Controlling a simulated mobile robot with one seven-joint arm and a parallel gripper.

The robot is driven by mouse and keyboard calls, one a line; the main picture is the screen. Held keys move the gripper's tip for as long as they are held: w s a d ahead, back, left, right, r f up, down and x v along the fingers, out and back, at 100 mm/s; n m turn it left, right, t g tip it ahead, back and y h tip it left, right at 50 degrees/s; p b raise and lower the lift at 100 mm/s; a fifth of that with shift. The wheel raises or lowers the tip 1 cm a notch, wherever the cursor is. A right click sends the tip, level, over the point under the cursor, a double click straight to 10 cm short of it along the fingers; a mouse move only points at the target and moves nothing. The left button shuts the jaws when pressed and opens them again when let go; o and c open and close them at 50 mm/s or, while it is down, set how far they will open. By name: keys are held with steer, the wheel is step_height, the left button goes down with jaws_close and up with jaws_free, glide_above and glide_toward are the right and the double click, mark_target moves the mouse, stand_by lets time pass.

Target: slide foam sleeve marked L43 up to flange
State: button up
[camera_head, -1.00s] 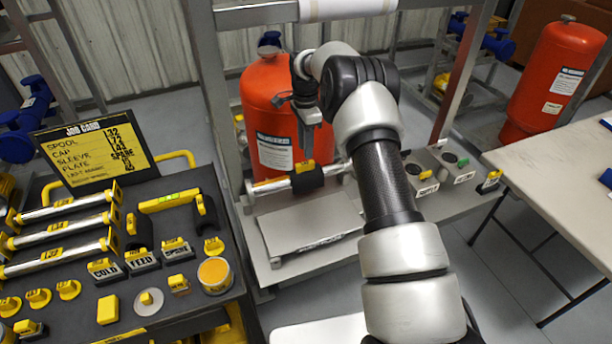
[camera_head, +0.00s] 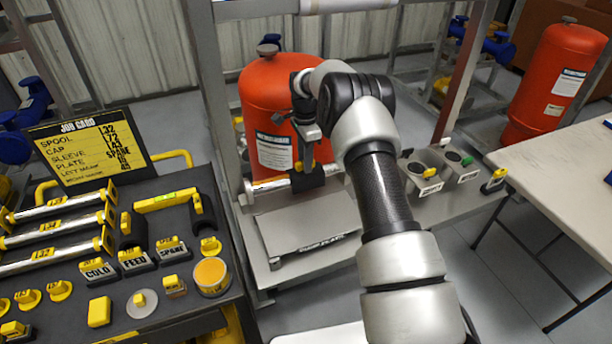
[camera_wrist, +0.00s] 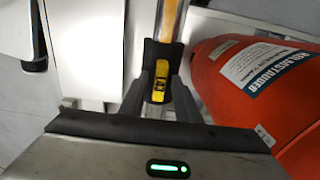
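The foam sleeve (camera_head: 313,179) is a black block with a yellow tag, sitting on a silver pipe (camera_head: 266,186) in front of the red tank. My gripper (camera_head: 308,168) reaches down onto it from above. In the wrist view, the sleeve's yellow tag (camera_wrist: 160,80) lies between my dark fingers (camera_wrist: 160,100), which press close on both sides of the sleeve. The tag's print is too small to read surely. The pipe runs on beyond the sleeve in the wrist view. The flange is not clear; my arm hides part of the pipe's right end.
A red tank (camera_head: 270,110) stands close behind the pipe. A grey plate (camera_head: 310,222) lies in front of it. Grey blocks with caps (camera_head: 422,172) stand to the right. A dark cart (camera_head: 200,300) at left carries spools, labelled blocks and a job card (camera_head: 88,147).

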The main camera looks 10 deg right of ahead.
mark_target(294, 171)
steer(key=c, duration=0.7)
steer(key=shift+c, duration=0.2)
steer(key=shift+a, duration=0.2)
steer(key=shift+s+a+b, duration=0.15)
steer(key=shift+s+a, duration=0.05)
steer(key=shift+a, duration=0.6)
steer(key=shift+s+a+b, duration=0.15)
steer(key=shift+a, duration=0.6)
steer(key=shift+s+a, duration=0.15)
steer(key=shift+a, duration=0.7)
steer(key=shift+s+a, duration=0.15)
steer(key=shift+a, duration=0.7)
steer(key=shift+a+b, duration=0.15)
steer(key=shift+b, duration=0.15)
steer(key=shift+s+a, duration=0.2)
steer(key=shift+a, duration=0.6)
steer(key=shift+s+a, duration=0.15)
steer(key=shift+a, duration=0.6)
